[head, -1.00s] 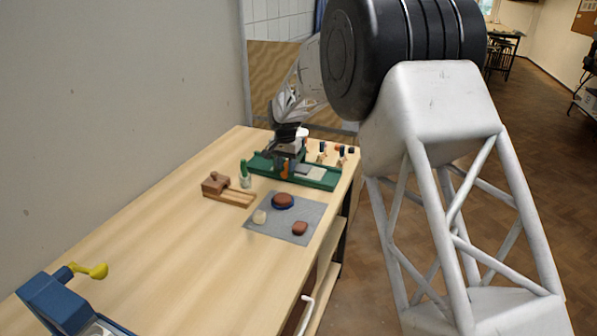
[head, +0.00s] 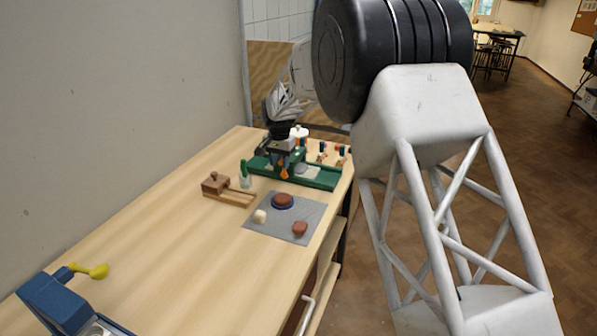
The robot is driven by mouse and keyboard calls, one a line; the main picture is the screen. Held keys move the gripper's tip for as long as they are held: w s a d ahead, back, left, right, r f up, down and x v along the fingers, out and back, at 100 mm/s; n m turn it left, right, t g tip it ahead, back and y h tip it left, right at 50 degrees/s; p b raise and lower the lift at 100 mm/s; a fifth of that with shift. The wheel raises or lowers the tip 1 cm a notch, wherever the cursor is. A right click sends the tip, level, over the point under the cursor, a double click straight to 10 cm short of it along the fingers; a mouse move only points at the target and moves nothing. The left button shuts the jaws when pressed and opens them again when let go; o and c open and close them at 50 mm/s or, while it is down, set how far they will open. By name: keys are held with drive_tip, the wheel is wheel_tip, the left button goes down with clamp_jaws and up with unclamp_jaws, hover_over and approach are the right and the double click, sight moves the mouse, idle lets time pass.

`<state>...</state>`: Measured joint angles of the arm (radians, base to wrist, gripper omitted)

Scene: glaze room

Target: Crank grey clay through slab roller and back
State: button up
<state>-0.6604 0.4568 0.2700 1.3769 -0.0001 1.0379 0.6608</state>
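The slab roller is a long green-framed bench (head: 322,180) at the far end of the table. A pale grey flat patch (head: 309,171), seemingly the clay, lies on its bed to the right of my gripper. An orange part (head: 284,168), possibly the crank handle, shows at my fingertips. My gripper (head: 284,162) points down at the middle of the roller, over or touching that orange part. It is too small to tell whether the fingers are closed on it. My gripper and wrist hide the roller's middle.
A blue device (head: 62,303) with yellow handle is near. Mid-table is clear.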

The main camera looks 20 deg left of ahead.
drive_tip(key=shift+a, duration=1.05)
drive_tip(key=shift+a+f, duration=0.1)
drive_tip(key=shift+a, duration=0.05)
drive_tip(key=shift+a+f, duration=0.25)
drive_tip(key=shift+a, duration=0.35)
drive_tip(key=shift+a+f, duration=0.2)
drive_tip(key=shift+a, duration=0.35)
drive_tip(key=shift+a, duration=0.1)
